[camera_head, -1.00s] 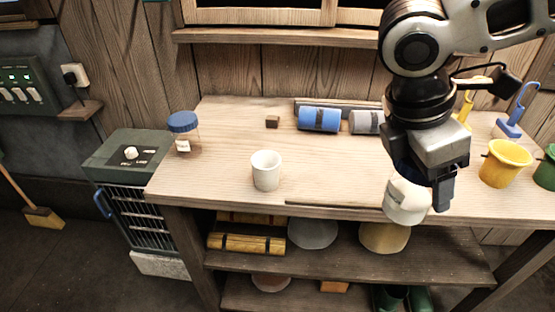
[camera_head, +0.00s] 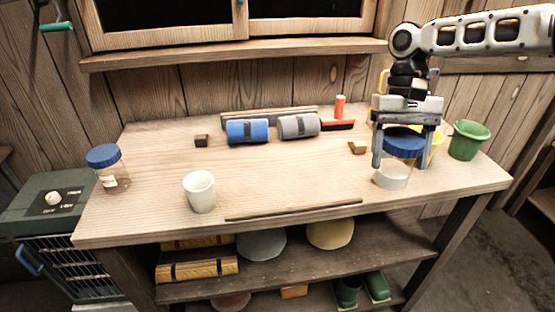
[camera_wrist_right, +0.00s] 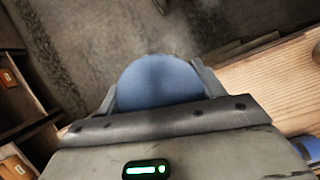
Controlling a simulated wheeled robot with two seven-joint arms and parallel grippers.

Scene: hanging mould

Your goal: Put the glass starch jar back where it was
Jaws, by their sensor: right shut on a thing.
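The glass jar (camera_head: 393,178) has a blue lid and white contents and stands upright over the right part of the workbench. My right gripper (camera_head: 402,157) is shut on it from above, with one finger on each side of the lid. In the right wrist view the blue lid (camera_wrist_right: 158,82) sits between the fingers. I cannot tell whether the jar's base touches the bench. A second blue-lidded jar (camera_head: 112,178), with a label, stands at the bench's left end. My left gripper is not in view.
The workbench (camera_head: 290,180) is clear in the middle. A white cup (camera_head: 199,192) stands front left. A blue roll (camera_head: 247,131) and grey roll (camera_head: 298,126) lie at the back. A yellow pot (camera_head: 437,146), partly hidden, and a green pot (camera_head: 468,140) stand right, close to the jar.

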